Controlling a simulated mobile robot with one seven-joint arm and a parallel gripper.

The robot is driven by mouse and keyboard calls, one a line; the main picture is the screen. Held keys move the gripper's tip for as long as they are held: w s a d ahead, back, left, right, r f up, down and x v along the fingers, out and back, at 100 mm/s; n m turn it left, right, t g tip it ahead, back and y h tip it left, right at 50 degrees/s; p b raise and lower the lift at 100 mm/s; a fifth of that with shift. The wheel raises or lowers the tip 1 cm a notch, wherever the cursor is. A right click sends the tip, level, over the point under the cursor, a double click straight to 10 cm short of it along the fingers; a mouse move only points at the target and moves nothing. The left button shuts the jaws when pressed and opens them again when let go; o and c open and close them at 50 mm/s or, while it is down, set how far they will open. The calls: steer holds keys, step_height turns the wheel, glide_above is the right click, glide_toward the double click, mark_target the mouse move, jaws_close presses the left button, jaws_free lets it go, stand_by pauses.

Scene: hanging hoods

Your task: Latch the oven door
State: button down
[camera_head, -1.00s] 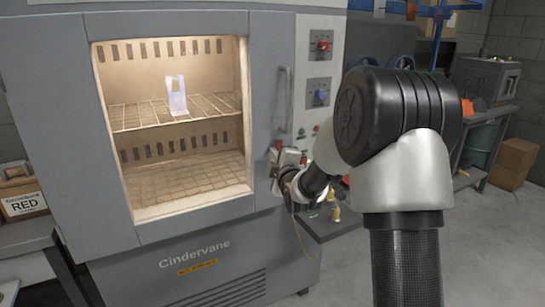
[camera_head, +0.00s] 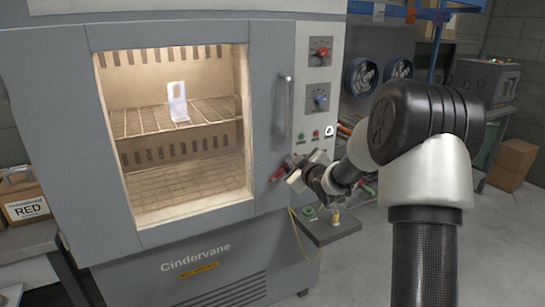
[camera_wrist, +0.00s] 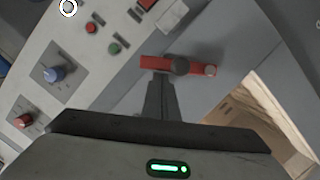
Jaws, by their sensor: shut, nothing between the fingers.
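The grey oven door (camera_head: 270,60), with its lit window, appears to lie against the oven front in the head view. Its vertical handle (camera_head: 283,105) is on the right side. The red latch lever (camera_head: 278,174) is low beside the door's right edge. My gripper (camera_head: 297,178) is shut and empty beside the lever. Its dark fingers (camera_wrist: 159,82) reach the lever's plain end; I cannot tell whether they touch it.
The control panel has a red knob (camera_head: 320,53), a blue knob (camera_head: 320,97) and small buttons. A small grey shelf (camera_head: 335,230) with small items sits below my gripper. A box marked RED (camera_head: 25,208) stands at the left. Open floor lies right of the oven.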

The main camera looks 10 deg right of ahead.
steer(key=d+f+m+p, duration=0.1)
steer(key=m, duration=0.1)
steer(key=w+d+f+m+y+p, duration=0.1)
steer(key=f+p, duration=0.1)
steer(key=shift+d+m+g, duration=0.35)
steer(key=shift+m+g, duration=0.05)
steer(key=shift+f, duration=0.15)
stand_by(0.5)
